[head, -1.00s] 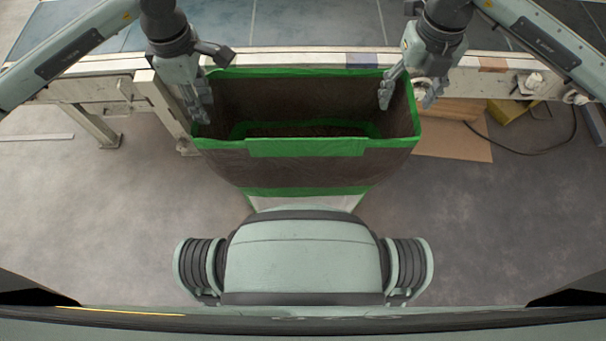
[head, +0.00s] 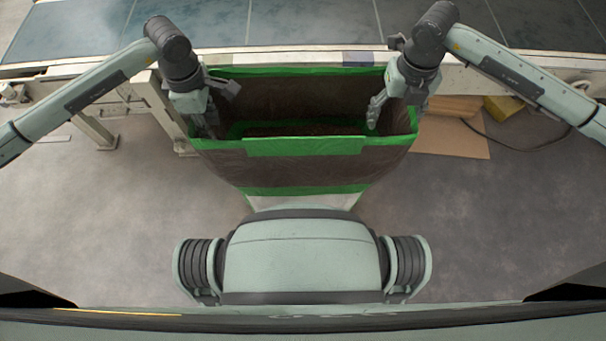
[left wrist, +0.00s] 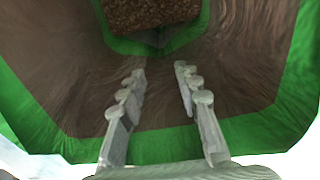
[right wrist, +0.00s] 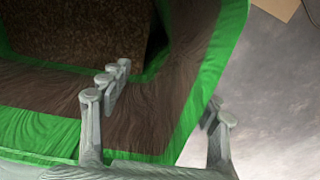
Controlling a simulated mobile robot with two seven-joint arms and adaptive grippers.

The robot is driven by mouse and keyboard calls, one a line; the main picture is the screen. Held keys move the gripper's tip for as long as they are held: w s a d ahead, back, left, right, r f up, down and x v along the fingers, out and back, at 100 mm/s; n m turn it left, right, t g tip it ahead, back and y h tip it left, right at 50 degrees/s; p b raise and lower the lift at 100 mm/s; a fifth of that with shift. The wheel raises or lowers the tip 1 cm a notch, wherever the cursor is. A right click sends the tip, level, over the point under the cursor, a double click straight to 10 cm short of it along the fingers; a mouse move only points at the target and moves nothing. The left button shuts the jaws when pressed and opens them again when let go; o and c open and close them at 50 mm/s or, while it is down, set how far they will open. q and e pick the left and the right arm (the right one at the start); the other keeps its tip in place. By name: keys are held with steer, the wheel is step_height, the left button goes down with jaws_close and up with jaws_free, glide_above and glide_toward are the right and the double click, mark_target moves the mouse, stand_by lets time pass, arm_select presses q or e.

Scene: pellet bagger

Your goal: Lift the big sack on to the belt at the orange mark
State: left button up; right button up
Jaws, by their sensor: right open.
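The big sack (head: 300,164) is dark brown with green edging and stands open-topped in front of the belt (head: 310,22). Brown contents (left wrist: 150,12) show at its bottom in the left wrist view. My left gripper (head: 212,122) is at the sack's left end; its fingers (left wrist: 160,72) are apart, with the green rim (left wrist: 165,146) behind them and nothing visibly gripped. My right gripper (head: 388,112) is open at the right end. In the right wrist view its fingers (right wrist: 165,95) straddle the sack's right wall, one inside and one outside. The orange mark is hidden, apparently behind my right arm.
A pale rail (head: 290,60) with a blue mark (head: 357,58) runs along the belt's near edge. Cardboard (head: 455,137), a yellow block (head: 505,108) and a dark cable (head: 530,148) lie on the floor at right.

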arm_select(q)
jaws_close()
arm_select(e)
steer(key=c, duration=0.7)
jaws_close()
